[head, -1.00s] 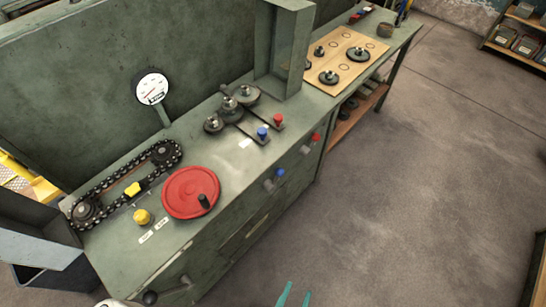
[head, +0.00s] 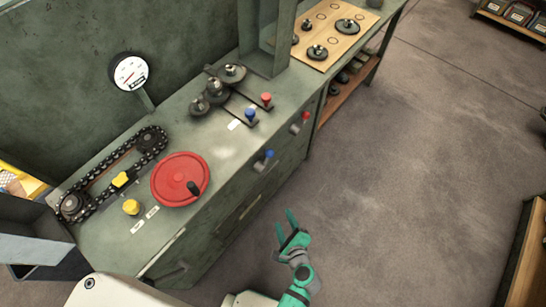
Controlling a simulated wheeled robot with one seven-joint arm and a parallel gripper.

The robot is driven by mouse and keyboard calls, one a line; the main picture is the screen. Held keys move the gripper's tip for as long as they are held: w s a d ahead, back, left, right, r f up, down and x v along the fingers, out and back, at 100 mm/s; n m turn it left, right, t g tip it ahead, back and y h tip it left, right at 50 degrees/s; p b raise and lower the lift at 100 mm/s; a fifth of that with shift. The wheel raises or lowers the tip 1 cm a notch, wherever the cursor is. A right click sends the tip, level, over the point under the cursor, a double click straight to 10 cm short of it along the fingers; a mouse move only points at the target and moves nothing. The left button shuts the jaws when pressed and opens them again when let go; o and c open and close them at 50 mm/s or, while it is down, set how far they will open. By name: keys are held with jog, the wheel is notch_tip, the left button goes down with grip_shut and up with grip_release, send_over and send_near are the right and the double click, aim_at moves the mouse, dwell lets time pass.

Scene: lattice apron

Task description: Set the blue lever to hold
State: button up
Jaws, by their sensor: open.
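A blue-knobbed lever (head: 250,115) stands on top of the green bench, at the end of a dark slotted plate. A second blue-tipped handle (head: 268,155) sticks out from the bench's front face below it. I cannot tell which one is named the blue lever, and no hold mark is readable. My green gripper (head: 285,221) is open and empty in front of the bench, lower in the picture than both blue handles and apart from them.
Red-knobbed levers stand to the right, on top (head: 266,98) and on the front face (head: 305,117). A red handwheel (head: 180,179), yellow knob (head: 131,207), chain drive (head: 110,170) and gauge (head: 130,72) are at left. The floor (head: 400,190) at right is clear.

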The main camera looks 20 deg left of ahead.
jog(key=w+a+r+m+y, duration=0.2)
jog(key=w+r+m+y, duration=0.1)
jog(key=w, duration=0.4)
jog(key=m+y, duration=0.2)
jog(key=y, duration=0.4)
send_near(265, 161)
jog(key=w+d+r, duration=0.1)
jog(key=d+r, duration=0.2)
jog(key=x, duration=1)
jog(key=shift+w+f, duration=0.2)
jog(key=shift+f, duration=0.1)
grip_shut()
